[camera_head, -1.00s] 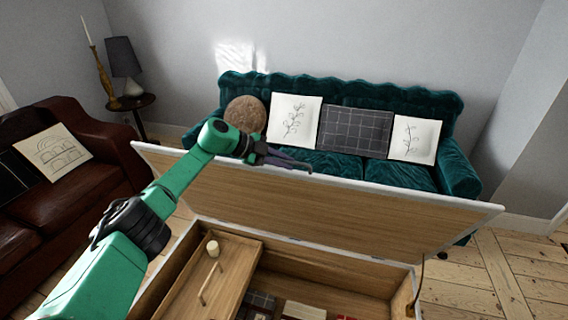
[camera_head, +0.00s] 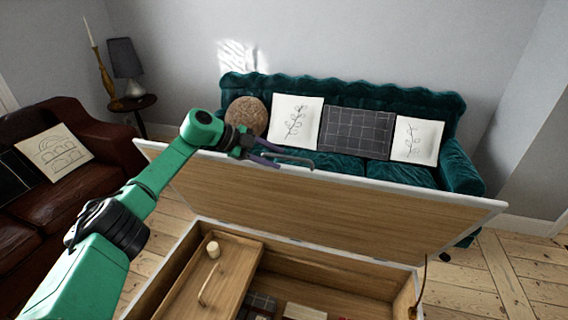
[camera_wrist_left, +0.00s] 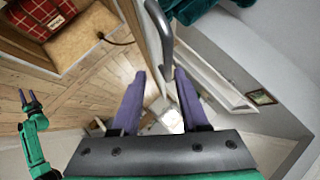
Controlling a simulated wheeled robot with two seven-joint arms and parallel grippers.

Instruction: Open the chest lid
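The chest (camera_head: 180,259) stands open in front of me. Its lid (camera_head: 330,209) is raised steeply, its wooden inner face toward me. A grey metal handle (camera_head: 292,161) shows at the lid's top edge; the wrist view also shows it (camera_wrist_left: 163,35), curving down between the fingertips. My left gripper (camera_head: 270,154) is at the lid's top edge beside the handle. Its purple fingers (camera_wrist_left: 161,75) are apart, with a clear gap and no visible grip. My right gripper (camera_wrist_left: 28,94) shows small at the left of the wrist view, fingers apart and empty.
Inside the chest are a wooden tray (camera_head: 185,282) with a cream candle (camera_head: 213,249) and several books (camera_head: 303,312). A green sofa (camera_head: 456,168) stands behind the lid. A brown leather sofa (camera_head: 98,185) is at the left. Floorboards (camera_head: 480,275) are clear at the right.

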